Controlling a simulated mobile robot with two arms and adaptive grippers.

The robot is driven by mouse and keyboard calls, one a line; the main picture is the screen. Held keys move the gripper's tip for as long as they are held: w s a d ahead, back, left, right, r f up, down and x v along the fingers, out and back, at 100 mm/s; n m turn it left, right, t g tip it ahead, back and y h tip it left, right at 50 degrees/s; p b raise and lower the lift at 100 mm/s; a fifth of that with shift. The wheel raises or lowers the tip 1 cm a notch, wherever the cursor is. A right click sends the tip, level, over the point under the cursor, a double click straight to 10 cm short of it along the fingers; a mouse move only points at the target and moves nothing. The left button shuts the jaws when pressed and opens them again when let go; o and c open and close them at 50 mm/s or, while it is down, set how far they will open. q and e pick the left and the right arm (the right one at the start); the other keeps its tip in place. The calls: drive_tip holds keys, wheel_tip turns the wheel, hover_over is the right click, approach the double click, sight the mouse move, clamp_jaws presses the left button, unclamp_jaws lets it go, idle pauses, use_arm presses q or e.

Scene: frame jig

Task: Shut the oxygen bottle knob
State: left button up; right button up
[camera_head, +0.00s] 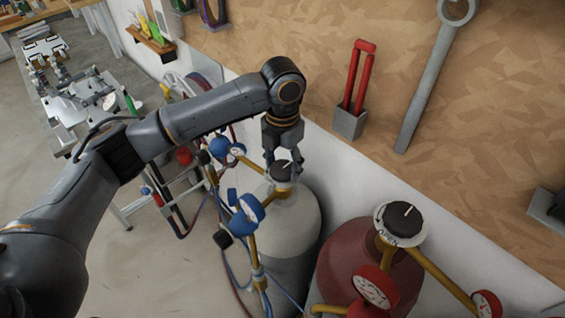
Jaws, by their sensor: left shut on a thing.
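The oxygen bottle (296,222) is the pale grey cylinder with blue-rimmed gauges, standing near the wall in the middle of the camera_head view. Its black knob (282,171) sits on top, on a pale disc. My left arm reaches in from the left. My left gripper (283,160) points down over the bottle, with its fingers around the knob and shut on it. The fingers partly hide the knob, and I cannot read its marking. My right gripper is not in view.
A red bottle (345,262) stands to the right, with a black knob (402,219) on a disc reading OPEN and red gauges. Blue gauges (246,208) and hoses crowd the grey bottle's left side. A workbench (95,85) stands at upper left.

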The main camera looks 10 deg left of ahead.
sight(283, 168)
use_arm(q)
drive_tip(key=shift+w+r, duration=0.1)
drive_tip(key=o, duration=1.1)
drive_tip(key=shift+o, duration=0.2)
wheel_tip(283, 168, up, 12)
